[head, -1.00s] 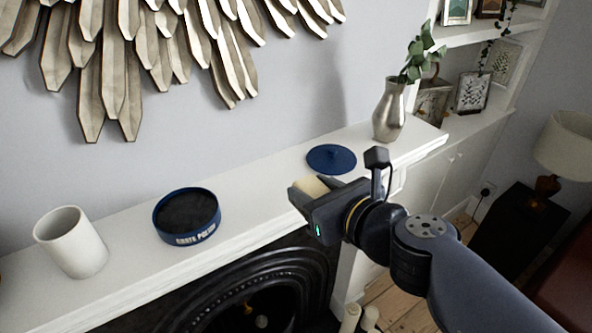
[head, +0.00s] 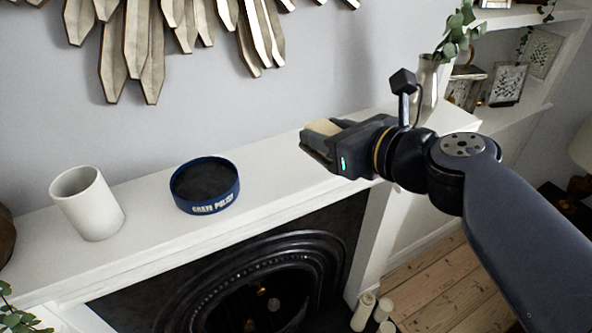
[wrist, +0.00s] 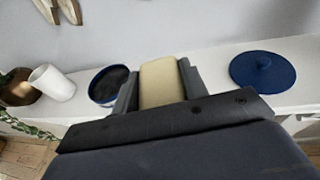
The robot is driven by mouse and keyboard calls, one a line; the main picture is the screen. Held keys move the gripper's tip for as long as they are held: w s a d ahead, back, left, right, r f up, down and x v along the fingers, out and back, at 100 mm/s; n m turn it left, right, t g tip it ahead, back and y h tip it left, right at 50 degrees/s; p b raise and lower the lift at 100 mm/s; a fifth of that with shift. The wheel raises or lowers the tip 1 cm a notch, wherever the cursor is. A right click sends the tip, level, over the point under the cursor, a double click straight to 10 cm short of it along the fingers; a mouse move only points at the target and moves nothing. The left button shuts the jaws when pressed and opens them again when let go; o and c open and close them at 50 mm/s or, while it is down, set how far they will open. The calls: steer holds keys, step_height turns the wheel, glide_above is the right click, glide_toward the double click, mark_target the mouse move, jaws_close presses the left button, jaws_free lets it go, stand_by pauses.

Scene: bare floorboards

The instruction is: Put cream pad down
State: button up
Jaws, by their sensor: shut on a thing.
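The cream pad (head: 324,127) is between the fingers of my gripper (head: 318,140), which is shut on it. In the head view the pad is held above the white mantel shelf (head: 275,155), to the right of the open blue tin. The wrist view also shows the cream pad (wrist: 161,82) between the two dark fingers. The gap between pad and shelf cannot be judged exactly.
An open blue polish tin (head: 205,187) with dark contents and a white cup (head: 88,203) stand on the shelf. The blue lid (wrist: 263,69) lies flat on it. A metal vase (head: 430,88) stands near the right end. Bare shelf shows between tin and gripper.

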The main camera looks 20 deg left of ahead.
mark_target(293, 163)
steer(key=w+a+n+g+y+b, duration=0.1)
steer(key=w+a+n+g+b, duration=0.2)
steer(key=w+a+b, duration=0.35)
steer(key=f, duration=0.3)
steer(key=a+f, duration=0.1)
steer(key=f, duration=0.2)
steer(key=a+f, duration=0.1)
steer(key=f, duration=0.3)
steer(key=shift+w+a, duration=0.2)
steer(key=shift+w, duration=0.05)
steer(key=shift+f, duration=0.1)
steer(key=o, duration=1.1)
steer(key=shift+r, duration=0.25)
steer(key=b+v, duration=0.1)
steer(key=v, duration=1.1)
steer(key=shift+f, duration=0.1)
